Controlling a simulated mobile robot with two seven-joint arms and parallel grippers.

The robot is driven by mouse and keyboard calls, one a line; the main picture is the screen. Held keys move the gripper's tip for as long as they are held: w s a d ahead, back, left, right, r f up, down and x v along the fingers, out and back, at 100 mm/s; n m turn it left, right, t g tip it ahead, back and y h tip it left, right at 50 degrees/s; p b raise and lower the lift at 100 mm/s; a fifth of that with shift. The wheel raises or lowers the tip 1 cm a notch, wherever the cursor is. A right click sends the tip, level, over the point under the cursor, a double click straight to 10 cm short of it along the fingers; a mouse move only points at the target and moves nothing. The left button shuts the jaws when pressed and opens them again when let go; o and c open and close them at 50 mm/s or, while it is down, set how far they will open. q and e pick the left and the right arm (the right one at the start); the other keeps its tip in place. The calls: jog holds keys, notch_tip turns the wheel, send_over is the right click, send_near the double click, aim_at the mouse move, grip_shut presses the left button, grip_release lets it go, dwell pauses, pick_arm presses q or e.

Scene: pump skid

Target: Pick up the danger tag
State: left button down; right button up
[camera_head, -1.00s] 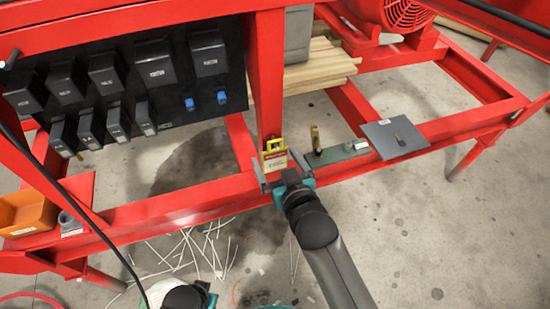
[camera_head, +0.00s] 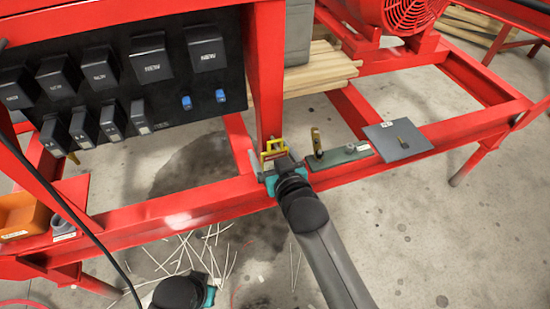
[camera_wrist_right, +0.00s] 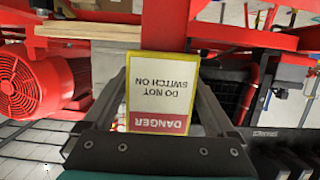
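The danger tag (camera_head: 274,154) is a yellow-bordered card with a red band, at the foot of the red post on the frame's front beam. In the right wrist view the tag (camera_wrist_right: 160,92) appears upside down, reading "DANGER DO NOT SWITCH ON". My right gripper (camera_head: 276,168) is at the tag, its fingers wide apart. In the right wrist view the fingers (camera_wrist_right: 163,85) are on either side of the tag; I see no clear grip on it. The gripper hides the tag's lower part in the head view. My left gripper (camera_head: 209,294) is low at the bottom edge, its fingers unclear.
Right of the tag are a green strip (camera_head: 348,154) with a small yellow-and-black item (camera_head: 316,143) and a grey plate (camera_head: 384,132). An orange bin (camera_head: 18,216) stands at left. A black panel (camera_head: 165,115) with several boxes hangs behind. White ties litter the floor.

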jog(key=c, duration=1.1)
jog(key=shift+o, duration=0.2)
jog(key=shift+r, duration=0.2)
